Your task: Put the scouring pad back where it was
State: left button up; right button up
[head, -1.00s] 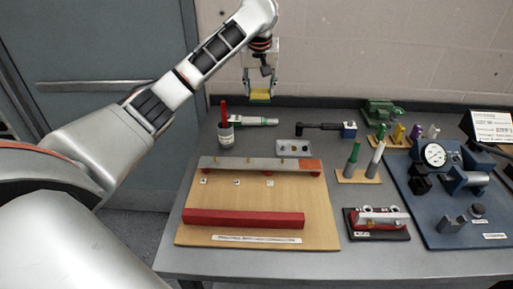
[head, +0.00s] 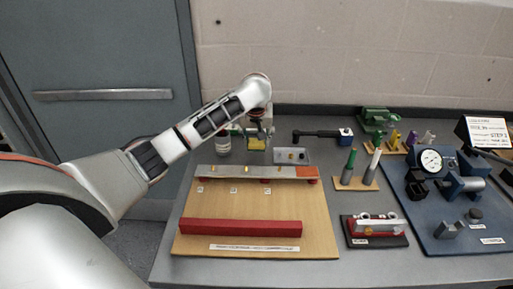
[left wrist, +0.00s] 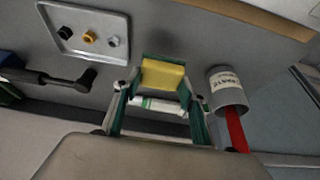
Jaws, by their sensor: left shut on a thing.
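The scouring pad (head: 256,144), yellow with a green layer, is held in my left gripper (head: 257,134) low at the back left of the bench in the head view. In the left wrist view the yellow face of the pad (left wrist: 163,75) shows between the green-lined fingers (left wrist: 160,88). The gripper is shut on it. The pad is near the bench top, between the grey cup and the small tray. I cannot tell whether it touches the bench. My right gripper is not in view.
A labelled grey cup (left wrist: 228,90) with a red handle in it stands beside the gripper. A white and green tube (left wrist: 155,105) lies near the pad. A small tray of fittings (head: 292,156) and a black tool (head: 318,134) are to the right. A wooden board (head: 320,220) lies in front.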

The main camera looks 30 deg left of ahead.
aim_at(256, 143)
pick_arm(q)
jog(key=shift+f, duration=1.75)
jog(key=shift+f, duration=0.15)
jog(key=o, duration=1)
jog(key=shift+v, duration=6.15)
